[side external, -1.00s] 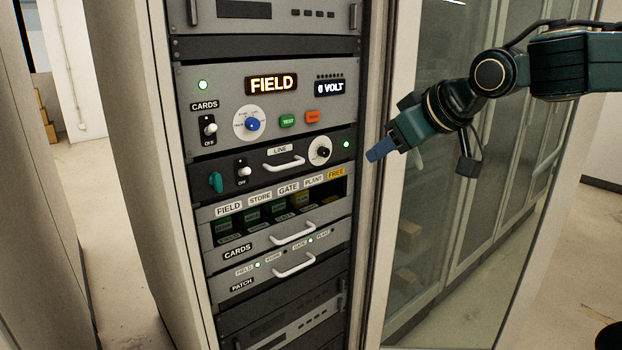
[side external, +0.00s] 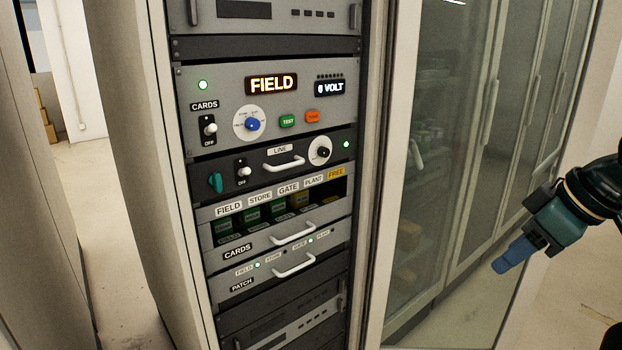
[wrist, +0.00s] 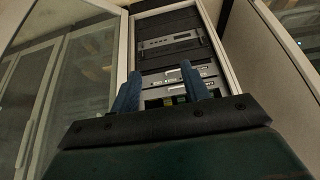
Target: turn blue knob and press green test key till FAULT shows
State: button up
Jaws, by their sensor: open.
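The blue knob (side external: 252,124) sits on a round white dial on the upper panel in the side external view. The green TEST key (side external: 288,121) is to its right, beside an orange key (side external: 312,116). The lit display (side external: 273,84) above reads FIELD, and the smaller display (side external: 329,88) reads 0 VOLT. My gripper (side external: 508,258) is at the far right, well away from the panel and touching nothing. In the wrist view its two blue fingers (wrist: 160,90) stand apart with nothing between them. The knob and TEST key cannot be made out in the wrist view.
A glass cabinet door (side external: 430,170) stands right of the rack. A CARDS switch (side external: 209,127) is left of the knob. A green lamp (side external: 203,85) is lit.

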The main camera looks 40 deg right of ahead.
jog(key=shift+c, duration=0.5)
jog(key=shift+w+r, duration=0.1)
jog(key=shift+w, duration=0.05)
jog(key=c, duration=0.7)
jog(key=shift+w+r, duration=0.15)
jog(key=shift+w, duration=0.1)
grip_shut()
jog(key=w+a+r+m+t, duration=0.1)
jog(key=w+r+m, duration=0.4)
jog(key=w, duration=0.6)
jog(key=w+a+r+m+t, duration=0.1)
jog(key=w+r+m+t, duration=0.2)
jog(key=w, duration=0.9)
jog(key=w+a+r+m+t, duration=0.1)
jog(key=w+r+m+t, duration=0.1)
jog(key=w+r+m, duration=0.5)
jog(key=w+m, duration=0.3)
jog(key=w, duration=0.1)
jog(key=shift+w+r, duration=0.15)
jog(key=shift+r, duration=0.05)
